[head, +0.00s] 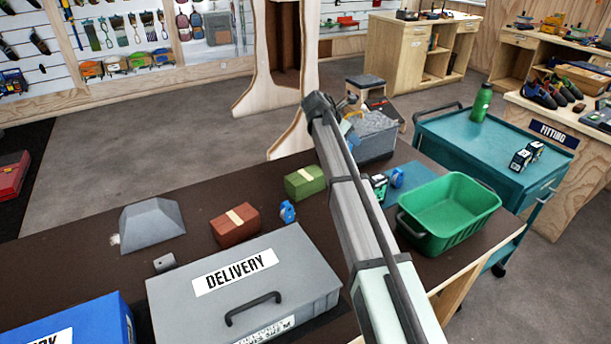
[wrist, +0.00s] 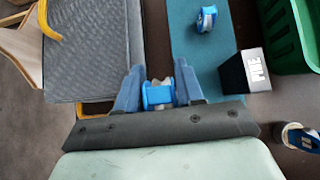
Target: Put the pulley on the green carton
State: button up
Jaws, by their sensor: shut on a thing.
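The green carton (head: 305,182) with a tan band sits on the dark table in the head view, left of my arm. It does not show in the wrist view. My gripper (wrist: 158,90) is shut on a small blue thing with grey metal parts, which looks like the pulley (wrist: 158,97). It is held between the two blue fingers. In the head view my gripper is at the far end of the arm, near the grey bin (head: 375,137) and mostly hidden by the wrist. It is beyond the green carton and to its right.
A red-brown carton (head: 235,225), a small blue item (head: 287,212) and a grey DELIVERY case (head: 245,285) stand on the table. A green tub (head: 450,212) is right of my arm. Another blue item (wrist: 206,18) lies on a teal mat (wrist: 205,65) beside a dark box (wrist: 245,72).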

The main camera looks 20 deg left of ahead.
jog(key=s+a+r, duration=0.2)
jog(key=s+a, duration=0.5)
jog(key=a, duration=0.5)
send_over(309, 173)
jog(key=shift+s+f, duration=0.1)
jog(key=shift+f, duration=4.65)
jog(key=shift+f, duration=0.15)
jog(key=o, duration=1.1)
jog(key=v, duration=1.2)
